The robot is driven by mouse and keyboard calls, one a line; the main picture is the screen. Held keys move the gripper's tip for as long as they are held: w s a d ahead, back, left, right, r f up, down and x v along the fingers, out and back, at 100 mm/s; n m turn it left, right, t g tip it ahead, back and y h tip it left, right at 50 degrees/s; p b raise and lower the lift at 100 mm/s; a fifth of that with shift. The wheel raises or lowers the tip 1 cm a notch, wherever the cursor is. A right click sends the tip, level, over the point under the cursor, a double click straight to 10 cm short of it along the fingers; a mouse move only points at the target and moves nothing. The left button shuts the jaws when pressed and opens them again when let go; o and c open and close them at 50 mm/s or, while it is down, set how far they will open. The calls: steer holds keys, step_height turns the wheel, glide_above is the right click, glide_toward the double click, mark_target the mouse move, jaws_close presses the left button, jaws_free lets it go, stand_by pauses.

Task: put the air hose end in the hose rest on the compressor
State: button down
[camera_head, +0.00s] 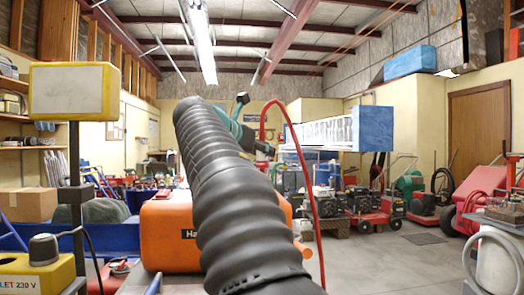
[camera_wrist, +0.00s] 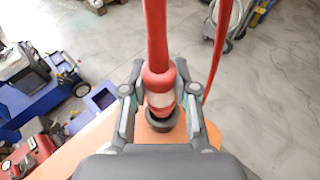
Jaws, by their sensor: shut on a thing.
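My gripper (camera_wrist: 162,108) is shut on the air hose end (camera_wrist: 159,88), a red collar with a pale band, held roughly upright between both fingers. The red hose (camera_wrist: 156,30) runs up from it; in the head view the hose (camera_head: 304,170) arcs over and drops to the right. My gripper (camera_head: 266,149) is partly hidden there behind my black ribbed arm. The orange compressor (camera_head: 165,235) stands behind my arm, and its orange surface (camera_wrist: 150,136) shows below the hose end. A dark round part sits under the collar; I cannot tell whether it is the hose tip or the hose rest.
A yellow outlet box (camera_head: 38,272) and a post with a yellow-framed panel (camera_head: 73,90) stand at the left. Blue equipment (camera_wrist: 50,92) is left of the compressor in the wrist view. Several machines line the back. Grey floor (camera_head: 400,262) is clear at the right.

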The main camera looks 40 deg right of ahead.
mark_target(259, 161)
steer(key=shift+f+b, duration=0.8)
steer(key=shift+f, duration=0.65)
steer(key=c, duration=0.8)
jaws_free()
steer(key=v, duration=1.2)
steer(key=shift+s, duration=0.1)
